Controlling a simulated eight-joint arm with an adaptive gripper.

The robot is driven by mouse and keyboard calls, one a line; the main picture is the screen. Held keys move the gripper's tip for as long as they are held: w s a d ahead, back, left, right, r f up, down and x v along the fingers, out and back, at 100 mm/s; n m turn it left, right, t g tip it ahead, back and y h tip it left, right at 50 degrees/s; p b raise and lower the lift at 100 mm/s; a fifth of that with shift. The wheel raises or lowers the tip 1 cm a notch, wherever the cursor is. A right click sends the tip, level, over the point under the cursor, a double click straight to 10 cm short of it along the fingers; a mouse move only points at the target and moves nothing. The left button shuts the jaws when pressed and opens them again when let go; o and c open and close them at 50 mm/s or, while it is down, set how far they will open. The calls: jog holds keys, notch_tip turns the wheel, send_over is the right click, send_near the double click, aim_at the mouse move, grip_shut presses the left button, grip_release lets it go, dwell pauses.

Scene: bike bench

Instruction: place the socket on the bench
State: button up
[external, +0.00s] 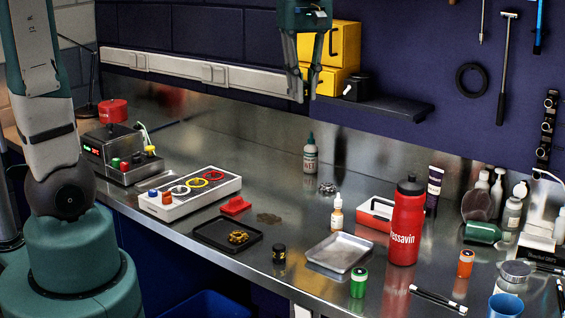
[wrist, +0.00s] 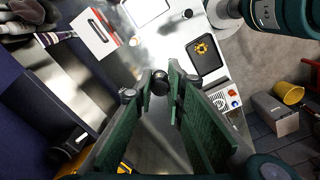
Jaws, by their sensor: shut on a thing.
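My gripper (external: 305,97) is held high above the back of the bench, in front of the yellow bins by the wall. In the wrist view its green fingers (wrist: 161,83) are closed in on a small, dark, rounded piece (wrist: 160,77) at their tips, which appears to be the socket. In the external view the socket is too small and dark to make out between the fingertips. The steel bench top (external: 275,190) lies well below the gripper, apart from the held piece.
A dark wall shelf (external: 385,108) and yellow bins (external: 340,45) are close to the gripper. The bench holds a grey bottle (external: 310,157), red bottle (external: 406,225), metal tray (external: 340,253), black tray (external: 212,246) and control box (external: 190,193). The back middle has bare steel.

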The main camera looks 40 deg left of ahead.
jog(key=s+d, duration=0.2)
jog(key=s, duration=0.1)
send_over(300, 241)
notch_tip(300, 241, down, 23)
dwell(0.6)
jog(key=shift+f, duration=0.15)
dwell(0.3)
jog(key=shift+f, duration=2.85)
jog(key=shift+f, duration=0.1)
jog(key=shift+s+f, duration=0.1)
jog(key=shift+f, duration=1.9)
jog(key=shift+f, duration=0.15)
